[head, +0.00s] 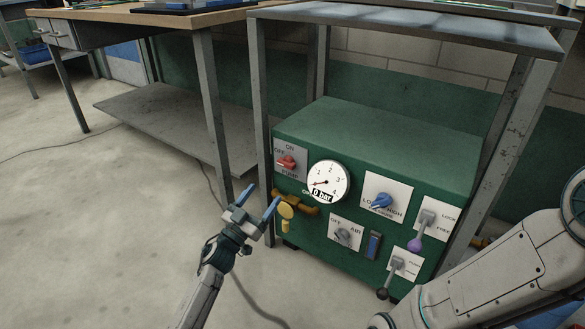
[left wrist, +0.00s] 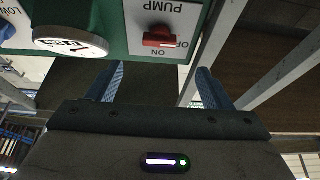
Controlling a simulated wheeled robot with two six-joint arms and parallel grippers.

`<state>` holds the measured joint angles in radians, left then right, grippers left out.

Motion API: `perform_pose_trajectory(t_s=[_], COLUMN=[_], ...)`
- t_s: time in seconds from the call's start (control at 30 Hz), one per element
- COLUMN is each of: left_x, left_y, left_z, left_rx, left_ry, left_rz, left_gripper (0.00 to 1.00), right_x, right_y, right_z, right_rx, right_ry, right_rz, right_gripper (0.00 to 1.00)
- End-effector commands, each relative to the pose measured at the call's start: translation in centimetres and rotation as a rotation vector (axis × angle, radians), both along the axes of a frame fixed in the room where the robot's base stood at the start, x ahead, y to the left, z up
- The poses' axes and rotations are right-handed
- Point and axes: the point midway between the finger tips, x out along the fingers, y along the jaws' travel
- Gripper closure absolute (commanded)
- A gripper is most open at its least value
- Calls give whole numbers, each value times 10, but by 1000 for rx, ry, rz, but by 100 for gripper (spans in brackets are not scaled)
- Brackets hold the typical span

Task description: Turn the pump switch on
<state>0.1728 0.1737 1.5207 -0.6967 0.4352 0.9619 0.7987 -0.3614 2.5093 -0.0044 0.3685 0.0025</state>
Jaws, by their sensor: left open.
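The pump switch is a red knob (head: 287,161) on a grey plate at the upper left of the green box's front. ON is printed above it, OFF to its left and PUMP below. The knob appears to lie toward OFF. In the left wrist view the knob (left wrist: 158,38) shows upside down, ahead of the fingers. My left gripper (head: 262,199) is open and empty, below and left of the switch and apart from it. Its blue fingers also show in the left wrist view (left wrist: 160,70). My right gripper is out of view.
The green box (head: 380,130) stands under a grey metal table. A gauge (head: 328,181) reading 0 bar, a yellow valve (head: 287,211), a blue knob (head: 383,201) and several levers share its front. A table leg (head: 262,110) stands close left of the switch. Floor at left is mostly clear.

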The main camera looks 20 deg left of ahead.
Motion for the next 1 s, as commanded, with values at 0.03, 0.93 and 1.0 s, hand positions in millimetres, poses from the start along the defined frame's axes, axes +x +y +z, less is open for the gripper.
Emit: perform_pose_trajectory(t_s=[0.03,0.93,1.0], left_x=[2,94,94], left_y=[-1,-34,-34], left_z=[0,41,41], left_rx=[0,0,0], left_ry=[-2,-1,-1], left_rz=[-2,-1,-1], left_gripper=[26,26,26], right_x=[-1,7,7], right_y=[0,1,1], right_z=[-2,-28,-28], right_rx=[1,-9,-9], right_ry=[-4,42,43], right_rz=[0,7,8], right_gripper=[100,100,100])
